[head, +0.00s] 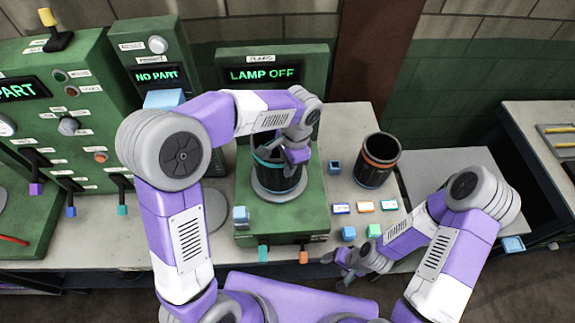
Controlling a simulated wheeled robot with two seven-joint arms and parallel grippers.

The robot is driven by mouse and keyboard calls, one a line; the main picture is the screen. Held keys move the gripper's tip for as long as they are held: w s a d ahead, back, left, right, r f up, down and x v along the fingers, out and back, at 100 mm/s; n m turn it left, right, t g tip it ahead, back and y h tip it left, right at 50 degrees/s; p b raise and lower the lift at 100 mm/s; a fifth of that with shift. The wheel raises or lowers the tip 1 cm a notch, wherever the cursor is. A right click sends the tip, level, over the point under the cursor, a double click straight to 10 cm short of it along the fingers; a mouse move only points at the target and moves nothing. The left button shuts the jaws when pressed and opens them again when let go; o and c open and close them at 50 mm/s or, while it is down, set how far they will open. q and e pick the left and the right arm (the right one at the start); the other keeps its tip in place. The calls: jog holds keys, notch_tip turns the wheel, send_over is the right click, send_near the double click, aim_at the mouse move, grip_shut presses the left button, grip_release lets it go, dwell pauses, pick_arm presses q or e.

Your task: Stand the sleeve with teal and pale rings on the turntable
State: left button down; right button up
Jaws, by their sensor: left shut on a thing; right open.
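A black sleeve with a teal ring (268,166) stands about upright at the grey turntable disc (262,193) on the green machine; I cannot tell whether its base touches the disc. My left gripper (294,156) is shut on the sleeve's upper right wall and hides part of its rim; a pale ring is hard to make out. My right gripper (352,260) is open and empty, low near the table's front edge.
A black sleeve with orange rings (376,162) stands on the table to the right. A small dark blue block (334,167), several small coloured blocks and labels lie between. The machine's panel (268,75) reads LAMP OFF. Levers (303,255) stick out at its front.

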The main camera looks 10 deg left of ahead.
pick_arm(q)
jog(key=shift+f, duration=0.35)
jog(key=c, duration=1.1)
grip_release()
jog(key=shift+c, duration=0.2)
jog(key=r, duration=0.4)
jog(key=d+r, duration=0.1)
jog(key=r, duration=0.3)
jog(key=w+r, duration=0.1)
jog(key=r, duration=0.3)
jog(key=shift+d+p, duration=0.25)
jog(key=shift+p, duration=0.05)
